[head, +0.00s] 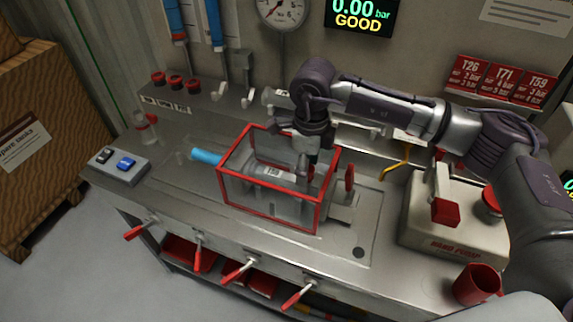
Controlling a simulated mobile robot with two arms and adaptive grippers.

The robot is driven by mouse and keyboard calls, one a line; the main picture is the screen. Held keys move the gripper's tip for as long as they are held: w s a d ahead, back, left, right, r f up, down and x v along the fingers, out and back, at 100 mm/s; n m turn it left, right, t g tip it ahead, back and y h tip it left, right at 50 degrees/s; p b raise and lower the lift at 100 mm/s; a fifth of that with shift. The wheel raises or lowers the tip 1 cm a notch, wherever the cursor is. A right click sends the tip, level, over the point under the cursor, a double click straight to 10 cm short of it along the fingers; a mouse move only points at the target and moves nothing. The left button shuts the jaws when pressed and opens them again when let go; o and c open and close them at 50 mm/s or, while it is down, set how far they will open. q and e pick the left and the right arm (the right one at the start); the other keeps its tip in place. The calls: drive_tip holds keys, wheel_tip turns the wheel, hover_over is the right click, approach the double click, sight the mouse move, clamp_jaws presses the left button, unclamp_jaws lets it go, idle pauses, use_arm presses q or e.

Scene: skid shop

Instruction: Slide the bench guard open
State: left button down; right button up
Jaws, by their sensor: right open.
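The bench guard (228,190) is a clear box with a red frame in the middle of the steel bench (375,215). A grey cylinder with a pale label (272,172) shows inside it, and a blue rod end (206,157) sticks out at its left. My right arm reaches in from the right. My right gripper (305,168) points down at the guard's back right part, open; its fingertips are small and partly hidden, and I cannot tell whether they touch the guard. My left gripper is not in view.
A hand pump (455,225) with red parts stands on the bench at right, near a red mug (477,285). A two-button box (118,165) sits at left. Red-handled levers (240,270) stick out in front. A display (360,15) reads 0.00 bar GOOD.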

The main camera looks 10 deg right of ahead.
sight(292, 175)
drive_tip(key=shift+c, duration=1.1)
drive_tip(key=c, duration=0.6)
drive_tip(key=shift+c, duration=0.5)
drive_tip(key=shift+a, duration=0.1)
drive_tip(key=shift+w+a+b, duration=0.4)
drive_tip(key=shift+w+a, duration=0.05)
drive_tip(key=shift+a, duration=0.2)
drive_tip(key=shift+w+a+b, duration=0.4)
drive_tip(key=shift+a, duration=0.2)
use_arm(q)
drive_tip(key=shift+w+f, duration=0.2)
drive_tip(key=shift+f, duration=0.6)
use_arm(e)
drive_tip(key=shift+a, duration=0.1)
